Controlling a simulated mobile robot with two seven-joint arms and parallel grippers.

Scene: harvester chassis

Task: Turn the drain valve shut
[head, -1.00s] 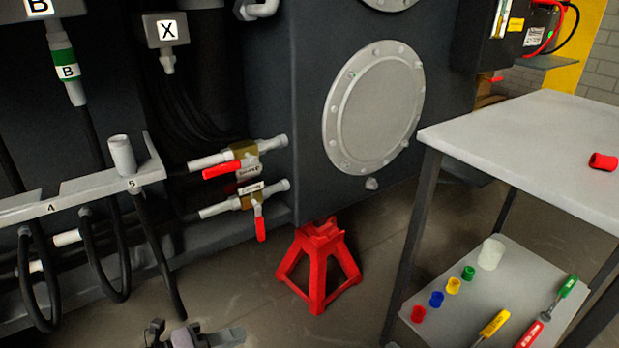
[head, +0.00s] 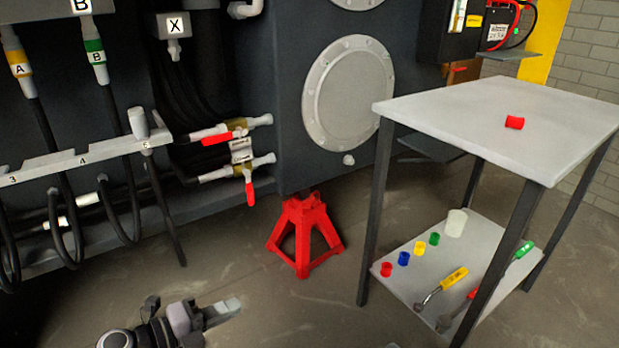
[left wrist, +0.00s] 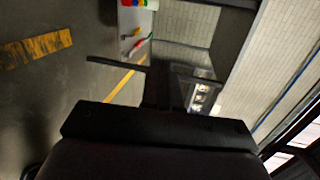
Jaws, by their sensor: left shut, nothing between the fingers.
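Two valves sit one above the other on pipes at the lower part of the dark chassis in the head view. The upper valve (head: 237,125) has a red lever (head: 217,139) lying roughly along its pipe. The lower valve (head: 240,169) has a red lever (head: 250,192) hanging down, across its pipe. Each has a small tag, too small to read, so I cannot tell which is the drain valve. My left gripper (head: 229,308) is shut and empty, low in the head view, well apart from both valves. My right gripper is not in view.
A red jack stand (head: 304,238) stands on the floor just right of the valves. A grey cart (head: 440,115) with tools and coloured caps on its lower shelf stands at right. A hose rack (head: 100,150) is at left. Floor between gripper and valves is clear.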

